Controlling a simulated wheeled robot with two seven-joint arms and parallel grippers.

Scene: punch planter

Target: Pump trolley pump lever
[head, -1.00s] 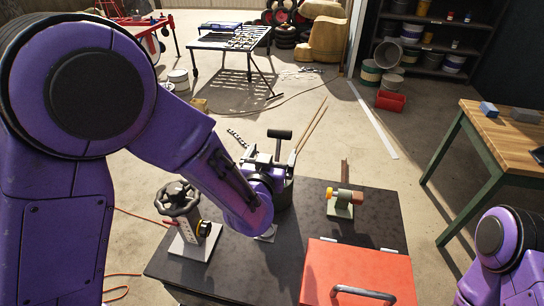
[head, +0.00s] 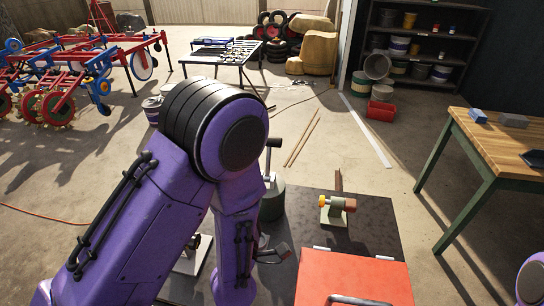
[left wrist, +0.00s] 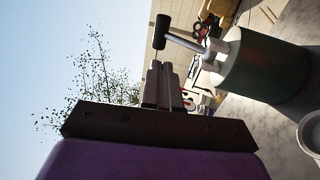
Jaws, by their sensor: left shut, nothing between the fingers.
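The pump is a dark green cylinder (head: 272,204) at the back of the dark trolley top, partly behind my left arm in the head view. Its grey lever (head: 268,163) rises from it with a black cross-handle (head: 273,143) at the top. In the left wrist view the cylinder (left wrist: 262,68) lies to the right, and the lever ends in the black handle (left wrist: 161,32). My left gripper (left wrist: 162,84) is shut and empty, its fingertips apart from the handle in that picture. My left arm hides much of the trolley's left side in the head view. My right gripper is out of view.
A wooden workbench (head: 500,140) stands at right. Long sticks (head: 302,142) lie on the floor behind.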

